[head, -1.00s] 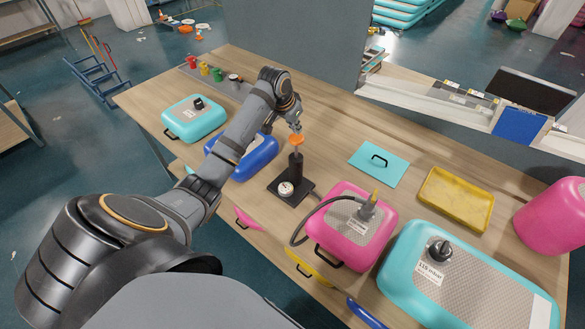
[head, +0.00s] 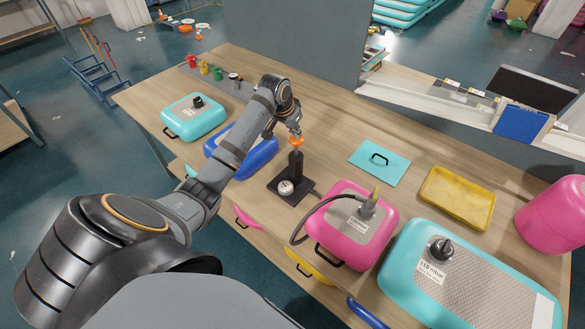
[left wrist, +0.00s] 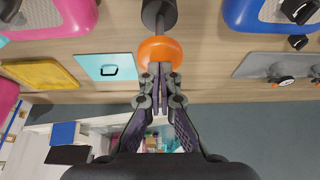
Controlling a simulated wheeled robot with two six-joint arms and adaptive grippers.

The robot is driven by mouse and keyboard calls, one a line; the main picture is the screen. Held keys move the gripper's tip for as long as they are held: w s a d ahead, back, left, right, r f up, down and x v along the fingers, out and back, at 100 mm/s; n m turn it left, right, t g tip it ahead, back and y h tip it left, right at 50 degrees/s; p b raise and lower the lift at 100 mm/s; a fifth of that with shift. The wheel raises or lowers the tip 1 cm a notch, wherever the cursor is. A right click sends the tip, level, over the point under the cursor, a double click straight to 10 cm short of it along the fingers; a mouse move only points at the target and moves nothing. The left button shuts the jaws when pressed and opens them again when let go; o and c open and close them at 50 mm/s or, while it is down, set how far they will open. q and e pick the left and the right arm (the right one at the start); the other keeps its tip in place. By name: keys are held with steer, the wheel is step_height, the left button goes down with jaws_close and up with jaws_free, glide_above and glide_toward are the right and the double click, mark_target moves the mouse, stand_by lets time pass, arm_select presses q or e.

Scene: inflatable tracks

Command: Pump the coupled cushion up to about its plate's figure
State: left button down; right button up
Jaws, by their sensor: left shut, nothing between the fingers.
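The pink cushion (head: 335,243) lies on the bench with a hose (head: 303,222) running to the fitting (head: 369,206) on its top. Its white plate (head: 357,225) is too small to read. The black hand pump (head: 295,166) stands upright on a base plate with a round gauge (head: 286,187), whose reading I cannot make out. My left gripper (head: 296,132) is shut and empty, its fingertips right at the pump's orange knob (head: 297,142). The left wrist view shows the closed fingertips (left wrist: 160,70) against or just over the orange knob (left wrist: 159,48). My right gripper is out of view.
A large turquoise cushion (head: 400,285) lies at the right, a blue one (head: 255,158) behind my left arm and another turquoise one (head: 190,122) at the far left. A turquoise lid (head: 365,168) and yellow tray (head: 455,198) lie beyond the pump.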

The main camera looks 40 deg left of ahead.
mark_target(294, 140)
arm_select(q)
steer(key=shift+f+b, duration=0.85)
steer(key=shift+f, duration=1.9)
step_height(294, 140, up, 3)
steer(key=p, duration=0.3)
steer(key=shift+r, duration=2.65)
steer(key=shift+f, duration=0.1)
steer(key=shift+f+b, duration=1.2)
steer(key=shift+f, duration=2.8)
step_height(294, 140, up, 3)
steer(key=p, duration=0.3)
steer(key=shift+r, duration=2.6)
